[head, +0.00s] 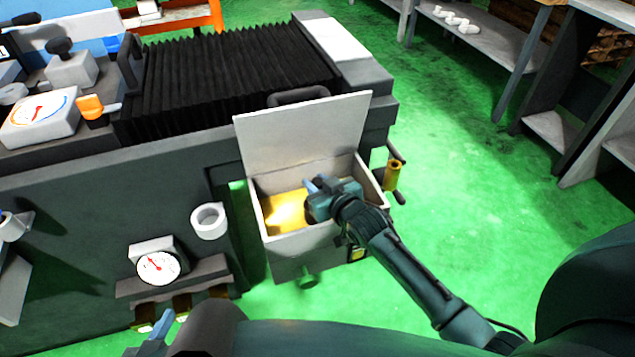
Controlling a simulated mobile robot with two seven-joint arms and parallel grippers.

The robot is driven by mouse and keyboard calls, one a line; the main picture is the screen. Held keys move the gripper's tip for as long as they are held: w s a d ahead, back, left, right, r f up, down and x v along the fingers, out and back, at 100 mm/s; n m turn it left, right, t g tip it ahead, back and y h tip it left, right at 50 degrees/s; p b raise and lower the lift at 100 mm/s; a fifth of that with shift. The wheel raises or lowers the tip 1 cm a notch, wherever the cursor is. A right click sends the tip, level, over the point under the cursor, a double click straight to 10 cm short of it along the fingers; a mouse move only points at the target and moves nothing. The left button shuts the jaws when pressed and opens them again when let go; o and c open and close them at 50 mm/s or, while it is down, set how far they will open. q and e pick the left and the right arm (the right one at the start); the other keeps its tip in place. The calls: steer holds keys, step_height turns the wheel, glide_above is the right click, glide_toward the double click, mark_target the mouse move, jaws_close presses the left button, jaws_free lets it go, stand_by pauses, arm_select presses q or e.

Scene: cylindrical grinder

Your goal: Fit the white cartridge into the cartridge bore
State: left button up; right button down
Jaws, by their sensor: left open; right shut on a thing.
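My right gripper (318,194) reaches into the open grey box on the machine's side, near the box's right wall. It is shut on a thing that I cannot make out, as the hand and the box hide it. No white cartridge can be clearly picked out. A short white ring with a dark round opening (210,222) stands out from the machine's front; I cannot tell if it is the cartridge bore. My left gripper (158,332) is partly in view at the bottom left, below the dial gauge, open and apart from the ring.
The grey box (285,241) has its lid (300,135) raised and a glowing yellow inside (282,211). A dial gauge (157,267) sits on a ledge of the machine. A yellow-topped handle (393,175) is right of the box.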

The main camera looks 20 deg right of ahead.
arm_select(q)
steer(key=shift+f+b, duration=1.25)
steer(key=shift+f, duration=0.05)
arm_select(e)
steer(key=shift+f, duration=1.8)
steer(key=c, duration=1.1)
jaws_free()
steer(key=shift+o, duration=0.2)
steer(key=shift+s+f, duration=0.1)
steer(key=shift+f, duration=0.05)
steer(key=shift+s+d, duration=0.1)
steer(key=shift+s, duration=0.3)
arm_select(q)
steer(key=shift+w+d+f+g+p, duration=0.2)
steer(key=shift+d+f+g+p, duration=0.1)
steer(key=shift+f+p, duration=0.25)
steer(key=shift+w+d+f+g+p, duration=0.15)
steer(key=shift+d+f+g+p, duration=0.15)
steer(key=shift+f+p, duration=0.2)
arm_select(e)
steer(key=v, duration=1.2)
steer(key=shift+r, duration=0.4)
arm_select(q)
steer(key=shift+s, duration=0.1)
arm_select(e)
steer(key=shift+d, duration=0.1)
